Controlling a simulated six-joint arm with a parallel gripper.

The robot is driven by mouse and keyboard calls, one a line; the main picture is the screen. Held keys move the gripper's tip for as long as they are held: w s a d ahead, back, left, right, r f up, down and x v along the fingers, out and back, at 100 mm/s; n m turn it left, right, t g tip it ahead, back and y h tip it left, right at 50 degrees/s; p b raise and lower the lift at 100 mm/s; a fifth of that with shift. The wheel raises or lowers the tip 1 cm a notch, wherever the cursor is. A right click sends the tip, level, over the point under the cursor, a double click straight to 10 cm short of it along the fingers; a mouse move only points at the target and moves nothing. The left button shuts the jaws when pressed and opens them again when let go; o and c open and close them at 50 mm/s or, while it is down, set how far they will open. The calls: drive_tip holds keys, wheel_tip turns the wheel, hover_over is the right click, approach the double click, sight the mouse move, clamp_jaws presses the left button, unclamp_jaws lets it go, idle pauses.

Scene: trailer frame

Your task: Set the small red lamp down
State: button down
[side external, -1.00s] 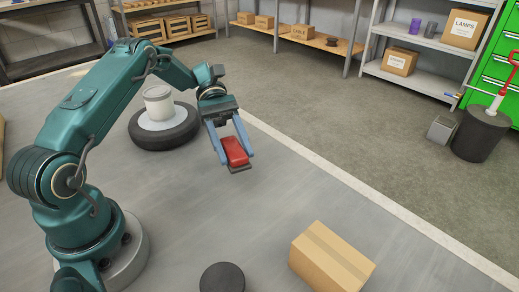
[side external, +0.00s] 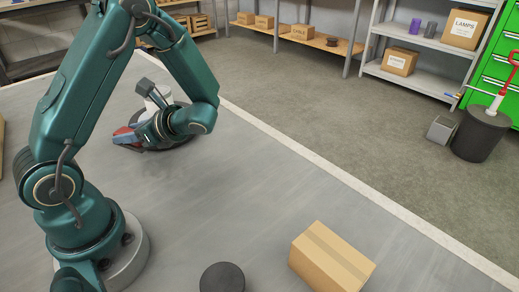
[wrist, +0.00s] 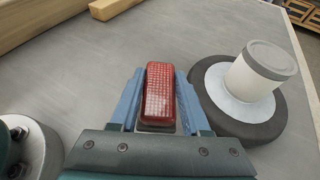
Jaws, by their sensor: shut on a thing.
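The small red lamp (wrist: 159,90) is a red ribbed block on a dark base. It sits between the two blue fingers of my gripper (wrist: 159,92) in the wrist view, and the gripper is shut on it. In the side view my gripper (side external: 130,134) points left, with the red lamp (side external: 122,132) at its end. The lamp is held beside the tire, near the grey table; I cannot tell whether it touches the surface.
A black tire with a white hub (wrist: 214,95) lies close by, bearing a white can with a grey lid (wrist: 262,72). Wooden beams (wrist: 50,22) lie beyond. A cardboard box (side external: 332,262) and a black disc (side external: 222,279) stand in front. The middle of the table is clear.

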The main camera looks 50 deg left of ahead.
drive_tip(key=w+r+m+t+y, duration=0.1)
drive_tip(key=w+r+m+t, duration=0.2)
drive_tip(key=w+m+t, duration=0.2)
hover_over(211, 163)
drive_tip(key=shift+t, duration=0.3)
drive_tip(key=f, duration=0.7)
drive_tip(key=shift+a, duration=0.2)
drive_tip(key=shift+f, duration=1.9)
drive_tip(key=shift+c, duration=1.3)
unclamp_jaws()
drive_tip(key=shift+d, duration=0.1)
